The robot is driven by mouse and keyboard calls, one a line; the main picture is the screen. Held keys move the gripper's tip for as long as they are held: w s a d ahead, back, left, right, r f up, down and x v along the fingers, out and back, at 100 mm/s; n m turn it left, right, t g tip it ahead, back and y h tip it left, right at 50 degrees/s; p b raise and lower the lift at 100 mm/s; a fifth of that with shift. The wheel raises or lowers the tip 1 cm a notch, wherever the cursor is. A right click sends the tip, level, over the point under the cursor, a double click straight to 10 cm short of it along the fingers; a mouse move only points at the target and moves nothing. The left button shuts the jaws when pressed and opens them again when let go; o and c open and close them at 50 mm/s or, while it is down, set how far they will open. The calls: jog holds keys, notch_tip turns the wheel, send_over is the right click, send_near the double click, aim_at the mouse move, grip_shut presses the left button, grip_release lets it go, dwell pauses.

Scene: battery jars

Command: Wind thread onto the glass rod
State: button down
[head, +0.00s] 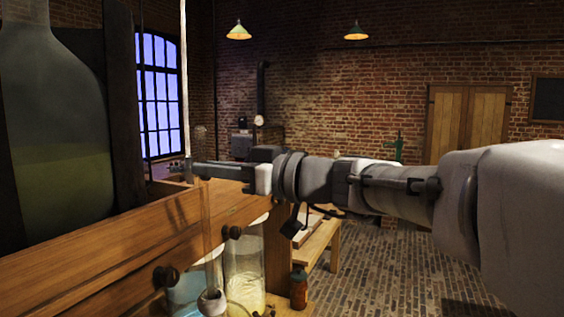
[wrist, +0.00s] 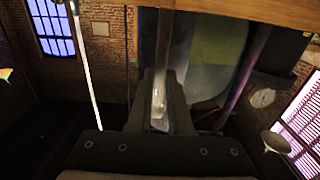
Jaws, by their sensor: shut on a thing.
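My gripper (head: 192,171) reaches in from the right, level, at the wooden frame. In the wrist view its fingers (wrist: 163,105) are closed around a pale, see-through piece, which looks like the glass rod (wrist: 158,98). In the head view a clear rod-like glass piece (head: 206,225) hangs below the fingers, in front of the frame, with a rounded lower end.
A large glass jar (head: 55,150) with greenish liquid stands at the left behind the wooden frame (head: 110,245). Dark knobs (head: 165,276) stick out of the frame. A glass jar (head: 245,265) and a brown bottle (head: 298,288) stand below. The brick floor at the right is open.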

jog(key=shift+r, duration=0.25)
jog(key=b+v, duration=1)
jog(key=v, duration=1.5)
jog(key=shift+b, duration=0.4)
jog(key=shift+w+d, duration=0.1)
